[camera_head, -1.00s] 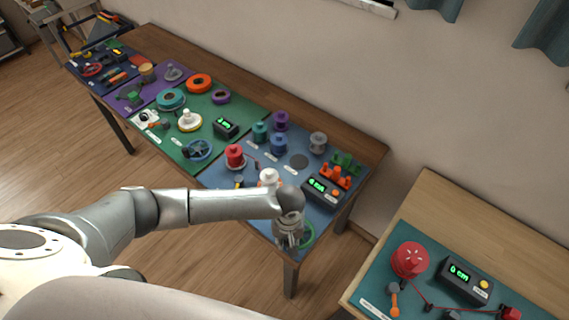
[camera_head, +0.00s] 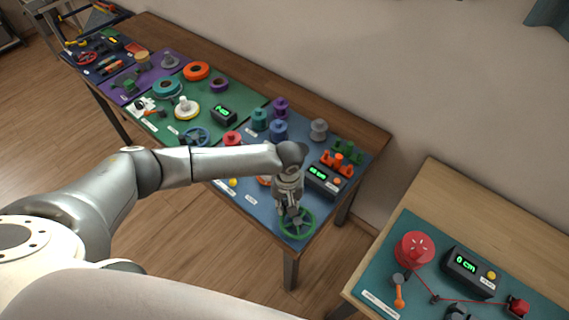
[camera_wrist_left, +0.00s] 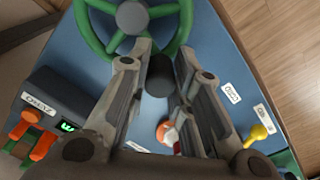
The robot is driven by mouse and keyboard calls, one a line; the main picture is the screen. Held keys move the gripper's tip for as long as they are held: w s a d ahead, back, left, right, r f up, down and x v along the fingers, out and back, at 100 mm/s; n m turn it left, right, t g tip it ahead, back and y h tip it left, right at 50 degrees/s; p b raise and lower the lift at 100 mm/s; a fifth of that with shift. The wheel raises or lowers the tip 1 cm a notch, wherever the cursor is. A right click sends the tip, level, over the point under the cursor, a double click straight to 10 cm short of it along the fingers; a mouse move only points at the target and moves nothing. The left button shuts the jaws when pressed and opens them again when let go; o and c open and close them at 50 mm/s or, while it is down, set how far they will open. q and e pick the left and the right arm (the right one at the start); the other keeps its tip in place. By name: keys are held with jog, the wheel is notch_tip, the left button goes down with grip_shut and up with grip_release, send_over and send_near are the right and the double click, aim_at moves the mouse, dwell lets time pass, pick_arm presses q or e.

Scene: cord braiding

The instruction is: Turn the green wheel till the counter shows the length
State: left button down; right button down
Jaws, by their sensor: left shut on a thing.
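The green wheel (camera_head: 311,227) lies at the front right corner of the blue mat and also shows at the top of the wrist view (camera_wrist_left: 92,38). My left gripper (camera_head: 292,211) is over the wheel's far left part. In the wrist view its fingers (camera_wrist_left: 160,62) are on both sides of a dark upright handle (camera_wrist_left: 160,78) at the wheel's rim, shut on it. The black counter (camera_head: 325,180) stands behind the wheel with green digits too small to read. My right gripper is out of view.
Several spools, such as a grey one (camera_head: 319,130), and an orange and green peg rack (camera_head: 340,158) stand behind the counter. A second table (camera_head: 450,185) at right holds a red spool (camera_head: 414,250) and another counter (camera_head: 468,273) showing 0 cm.

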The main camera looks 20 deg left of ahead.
aim_at(291, 236)
pick_arm(q)
jog(key=w+d+b, duration=0.2)
jog(key=b, duration=0.1)
jog(key=shift+w+d+f, duration=0.1)
jog(key=shift+d+f, duration=0.1)
jog(key=shift+f, duration=0.05)
jog(key=d+b, duration=0.2)
jog(key=d, duration=0.1)
jog(key=shift+d+r+b, duration=0.1)
jog(key=shift+d+b, duration=0.05)
jog(key=shift+b, duration=0.25)
jog(key=s+d+p, duration=0.1)
jog(key=p, duration=0.1)
jog(key=s+d+r+p, duration=0.1)
jog(key=shift+s+d+p, duration=0.1)
jog(key=shift+d+p, duration=0.2)
jog(key=shift+p, duration=0.05)
jog(key=s+p, duration=0.5)
jog(key=p, duration=0.1)
jog(key=shift+s+f, duration=0.1)
jog(key=shift+s, duration=0.1)
jog(key=shift+s+a+p, duration=0.75)
jog(key=shift+p, duration=0.5)
jog(key=a, duration=0.3)
jog(key=shift+s+f+b, duration=0.35)
jog(key=shift+b, duration=0.05)
jog(key=shift+w+a, duration=0.15)
jog(key=shift+a, duration=0.6)
